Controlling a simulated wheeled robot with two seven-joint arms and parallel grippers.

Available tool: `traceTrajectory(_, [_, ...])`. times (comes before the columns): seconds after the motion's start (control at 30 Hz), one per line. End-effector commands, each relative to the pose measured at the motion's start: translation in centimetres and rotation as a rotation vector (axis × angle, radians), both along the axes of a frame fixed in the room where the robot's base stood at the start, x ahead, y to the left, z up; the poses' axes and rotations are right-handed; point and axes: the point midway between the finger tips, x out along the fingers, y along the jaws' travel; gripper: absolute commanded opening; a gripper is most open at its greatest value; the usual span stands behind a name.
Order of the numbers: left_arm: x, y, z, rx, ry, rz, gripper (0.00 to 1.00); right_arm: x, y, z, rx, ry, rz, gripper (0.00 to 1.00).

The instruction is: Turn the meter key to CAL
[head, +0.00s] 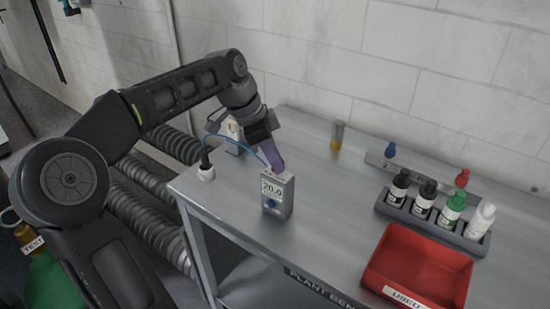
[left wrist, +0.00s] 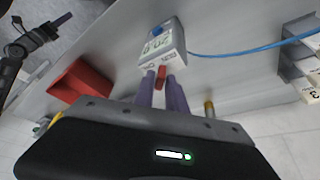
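The meter (head: 284,205) is a small grey box standing on the bench, with a lit display reading 20.0 and a blue knob (head: 270,204). In the left wrist view the meter (left wrist: 176,60) shows from above, with its red key (left wrist: 161,77) on the end nearest my gripper. My left gripper (head: 277,168) is at the top of the meter. In the left wrist view its purple fingers (left wrist: 161,74) lie on either side of the red key; I cannot tell whether they press on it. The key's markings are too small to read. My right gripper (left wrist: 60,21) shows far off at upper left, away from the meter.
A blue cable (head: 235,141) runs from the meter to the left. A red tray (head: 418,262) and a rack (head: 433,225) of several bottles stand to the right. A vial (head: 337,137) stands behind. The bench (head: 325,200) is clear between meter and tray.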

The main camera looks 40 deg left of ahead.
Motion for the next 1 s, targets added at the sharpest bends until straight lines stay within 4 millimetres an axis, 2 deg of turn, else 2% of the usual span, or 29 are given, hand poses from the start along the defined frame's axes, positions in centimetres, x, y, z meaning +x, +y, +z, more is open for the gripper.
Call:
traceTrajectory(0.2, [-0.01,0.01,0.02,0.0,0.0,0.0,0.0,0.0,0.0,0.0,0.0,0.0,0.0,0.36])
traceTrajectory(0.73, [-0.02,0.03,-0.02,0.0,0.0,0.008,0.0,0.0,0.01,-0.07,0.0,0.0,0.0,0.36])
traceTrajectory(1.0, [-0.07,0.06,-0.17,0.002,0.001,0.08,0.0,0.06,0.03,-0.61,0.002,-0.002,0.001,0.36])
